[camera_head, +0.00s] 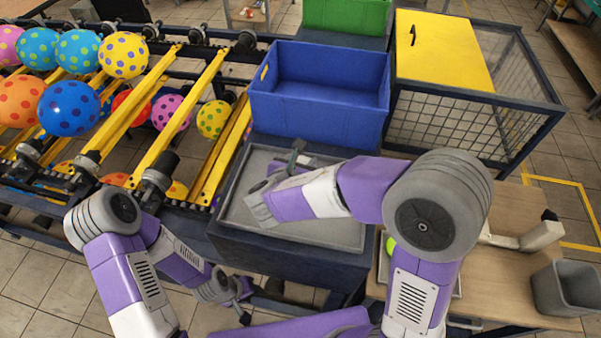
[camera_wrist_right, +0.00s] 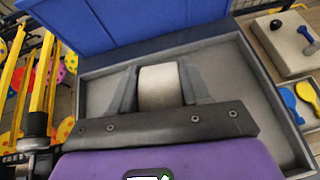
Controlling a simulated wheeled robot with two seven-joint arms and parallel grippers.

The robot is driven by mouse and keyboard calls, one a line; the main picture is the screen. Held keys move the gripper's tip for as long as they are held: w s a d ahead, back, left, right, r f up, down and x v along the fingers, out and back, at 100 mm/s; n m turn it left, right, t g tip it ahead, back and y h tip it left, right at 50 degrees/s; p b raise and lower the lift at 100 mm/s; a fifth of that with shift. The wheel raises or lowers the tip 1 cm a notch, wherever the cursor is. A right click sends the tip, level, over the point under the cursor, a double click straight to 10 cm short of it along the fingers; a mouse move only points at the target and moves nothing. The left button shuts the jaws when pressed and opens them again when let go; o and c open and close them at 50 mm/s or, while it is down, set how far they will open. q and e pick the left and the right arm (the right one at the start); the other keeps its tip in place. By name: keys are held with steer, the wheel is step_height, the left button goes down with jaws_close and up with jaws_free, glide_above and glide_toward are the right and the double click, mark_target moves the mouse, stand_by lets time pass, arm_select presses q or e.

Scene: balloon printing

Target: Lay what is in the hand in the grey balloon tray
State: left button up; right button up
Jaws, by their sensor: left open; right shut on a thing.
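The grey tray (camera_head: 335,236) sits in front of the blue bin. In the wrist view its grey floor (camera_wrist_right: 222,72) spreads around my fingers. My right gripper (camera_head: 259,190) is over the tray's left part. In the wrist view my right gripper (camera_wrist_right: 160,82) is shut on a pale beige-grey thing (camera_wrist_right: 160,86), blocky or roll-like, between the two dark fingers. In the head view that thing is mostly hidden; I cannot tell whether it touches the tray floor. My left gripper (camera_head: 243,300) is open, low in front of the tray and away from it.
The blue bin (camera_head: 315,112) stands directly behind the tray. A rack with yellow rails (camera_head: 145,115) and several dotted balloons is at left. A mesh cage with a yellow lid (camera_head: 445,50) is at back right. A wooden table with a grey bin (camera_head: 566,289) is at right.

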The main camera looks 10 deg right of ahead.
steer(key=shift+w+f, duration=0.15)
steer(key=shift+f, duration=2)
steer(key=shift+f+b, duration=0.2)
steer(key=shift+b, duration=0.25)
steer(key=o, duration=1.1)
steer(key=shift+r, duration=0.15)
steer(key=shift+r+p, duration=0.2)
steer(key=shift+p, duration=0.15)
steer(key=v, duration=1.2)
steer(key=shift+f, duration=0.15)
